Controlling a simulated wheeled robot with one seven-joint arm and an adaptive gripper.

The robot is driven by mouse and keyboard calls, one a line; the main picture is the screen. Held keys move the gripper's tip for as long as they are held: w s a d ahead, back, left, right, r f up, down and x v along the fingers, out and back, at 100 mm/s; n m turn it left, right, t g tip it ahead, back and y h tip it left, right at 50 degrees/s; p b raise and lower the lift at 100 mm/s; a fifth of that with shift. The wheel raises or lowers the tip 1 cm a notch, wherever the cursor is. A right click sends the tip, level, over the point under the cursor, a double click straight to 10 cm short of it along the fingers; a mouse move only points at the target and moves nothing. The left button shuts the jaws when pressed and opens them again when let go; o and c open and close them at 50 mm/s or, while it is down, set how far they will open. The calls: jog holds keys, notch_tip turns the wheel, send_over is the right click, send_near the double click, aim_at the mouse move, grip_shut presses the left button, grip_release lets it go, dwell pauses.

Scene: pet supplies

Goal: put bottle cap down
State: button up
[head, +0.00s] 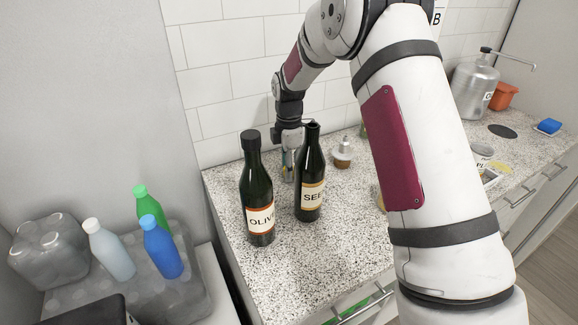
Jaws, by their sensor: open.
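My gripper (288,168) points down over the speckled counter (290,270), near the tiled wall. It is behind and between two dark bottles, which partly hide its fingers. The jaws are open. The left bottle (259,190), labelled "OLIV", stands upright with a dark cap (250,140) on it. The right bottle (311,175), labelled "SEE", stands upright with a narrower dark top; I cannot tell whether it has a cap. I cannot make out a loose bottle cap near the fingertips.
A small pump bottle (342,154) stands right of the gripper. A metal canister (474,88), an orange container (502,96) and a blue sponge (549,126) are at the far right. Coloured bottles (162,247) stand lower left. The counter's front left is clear.

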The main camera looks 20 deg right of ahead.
notch_tip(320, 180, up, 12)
jog(key=shift+r+b, duration=0.15)
jog(key=shift+b, duration=0.3)
dwell(0.4)
